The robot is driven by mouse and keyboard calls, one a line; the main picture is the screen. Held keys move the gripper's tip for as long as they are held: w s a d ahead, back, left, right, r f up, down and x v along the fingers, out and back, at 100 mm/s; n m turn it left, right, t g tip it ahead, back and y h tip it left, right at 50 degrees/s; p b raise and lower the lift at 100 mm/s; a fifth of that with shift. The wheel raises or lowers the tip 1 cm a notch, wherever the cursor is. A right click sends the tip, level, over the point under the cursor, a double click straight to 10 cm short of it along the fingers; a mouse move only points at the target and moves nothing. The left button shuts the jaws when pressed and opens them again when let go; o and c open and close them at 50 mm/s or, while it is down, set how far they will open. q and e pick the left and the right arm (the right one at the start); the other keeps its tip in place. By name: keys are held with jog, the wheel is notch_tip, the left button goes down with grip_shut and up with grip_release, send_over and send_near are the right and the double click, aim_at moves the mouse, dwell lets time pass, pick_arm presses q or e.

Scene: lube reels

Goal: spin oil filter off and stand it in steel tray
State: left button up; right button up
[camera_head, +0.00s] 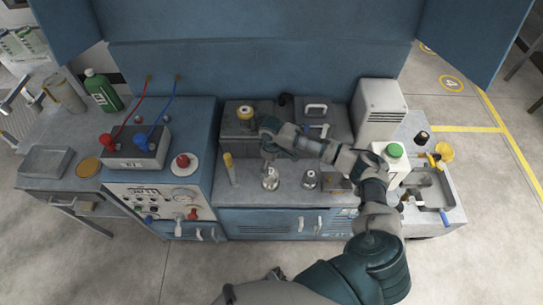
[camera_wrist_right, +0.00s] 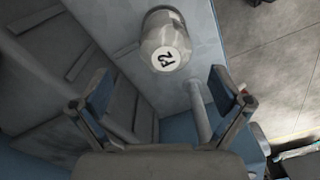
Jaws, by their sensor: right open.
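My right gripper (camera_head: 268,152) is over the middle of the bench. Its two fingers (camera_wrist_right: 160,95) are spread apart with nothing between them in the right wrist view. A grey cylindrical can, likely the oil filter (camera_wrist_right: 163,38), has a numbered white round label and sits just beyond the fingertips, apart from them. In the head view a silver metal piece (camera_head: 270,180) stands just below the gripper, and a similar one (camera_head: 311,179) stands to its right; I cannot tell which matches the can. A steel tray (camera_head: 432,187) is at the right end of the bench. My left gripper is not in view.
A tall yellow-capped cylinder (camera_head: 229,170) stands left of the gripper. A white container with a green cap (camera_head: 393,155) is beside my right arm. A shallow grey tray (camera_head: 47,161) lies on the far left bench. Grey boxes line the back.

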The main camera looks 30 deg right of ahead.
aim_at(270, 176)
jog(key=f, duration=0.3)
jog(key=a+f, duration=0.1)
jog(key=f, duration=0.3)
jog(key=shift+a+f+b, duration=0.2)
jog(key=shift+b, duration=0.2)
jog(key=shift+d+f, duration=0.15)
jog(key=shift+f, duration=0.35)
jog(key=shift+d+f, duration=0.15)
jog(key=shift+d, duration=0.25)
jog(key=shift+a, duration=0.15)
jog(key=c, duration=0.7)
jog(key=shift+a, duration=0.2)
jog(key=c, duration=0.8)
jog(key=shift+r+n+p, duration=0.2)
jog(key=shift+n+p, duration=0.25)
jog(key=shift+n, duration=1.45)
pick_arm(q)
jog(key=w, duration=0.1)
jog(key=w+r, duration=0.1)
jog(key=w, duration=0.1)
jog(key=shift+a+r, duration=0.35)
pick_arm(e)
jog(key=shift+f+n, duration=0.15)
jog(key=shift+n, duration=0.55)
